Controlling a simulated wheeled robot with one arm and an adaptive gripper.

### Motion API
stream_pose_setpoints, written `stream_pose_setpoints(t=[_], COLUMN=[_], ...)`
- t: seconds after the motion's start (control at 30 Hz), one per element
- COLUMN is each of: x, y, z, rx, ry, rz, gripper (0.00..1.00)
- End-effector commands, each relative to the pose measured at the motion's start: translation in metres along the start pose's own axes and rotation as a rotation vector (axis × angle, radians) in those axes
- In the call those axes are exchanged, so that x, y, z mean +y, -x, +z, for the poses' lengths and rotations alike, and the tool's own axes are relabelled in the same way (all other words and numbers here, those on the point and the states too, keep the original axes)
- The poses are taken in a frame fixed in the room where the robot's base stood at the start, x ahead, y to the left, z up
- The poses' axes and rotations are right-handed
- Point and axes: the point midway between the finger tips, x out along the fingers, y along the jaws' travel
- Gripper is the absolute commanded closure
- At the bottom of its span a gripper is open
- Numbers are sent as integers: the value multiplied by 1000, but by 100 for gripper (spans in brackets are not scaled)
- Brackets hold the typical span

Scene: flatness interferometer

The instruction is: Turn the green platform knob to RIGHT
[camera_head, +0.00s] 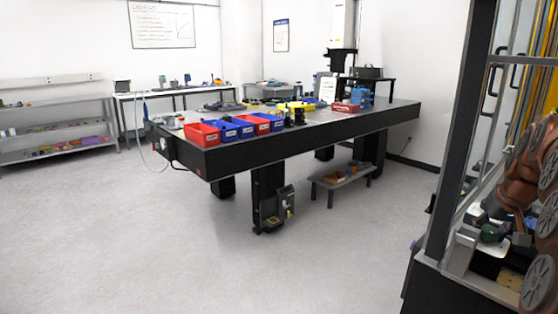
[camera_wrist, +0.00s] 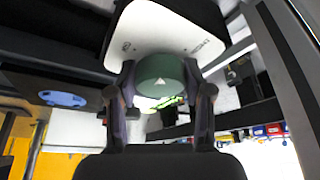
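The green platform knob (camera_wrist: 161,76) is a round dark green cap with a white triangle on it. It sits at the lower edge of a white panel (camera_wrist: 158,28) in the wrist view. The triangle points up in that picture, between two small dark marks on the panel that are too small to read. My gripper (camera_wrist: 160,80) has one finger on each side of the knob, close to its sides. I cannot tell whether the fingers touch it. In the head view the green knob (camera_head: 490,232) shows small at the right, inside a framed machine.
The machine's dark upright post (camera_head: 447,130) and metal rails stand close around my arm. A black optical table (camera_head: 320,132) with red and blue bins stands mid-room. Shelves (camera_head: 60,128) line the left wall. The grey floor between is clear.

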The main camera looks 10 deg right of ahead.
Motion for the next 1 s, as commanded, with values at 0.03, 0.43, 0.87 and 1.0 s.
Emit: stream_pose_setpoints(t=[0.03, 0.43, 0.87, 1.0], x=[0, -1, -1, -1], y=[0, 0, 28, 38], z=[0, 0, -2, -1], rx=[0, 1, 4, 1], ry=[0, 3, 4, 4], rz=[0, -1, 0, -1], gripper=[43, 31, 31, 31])
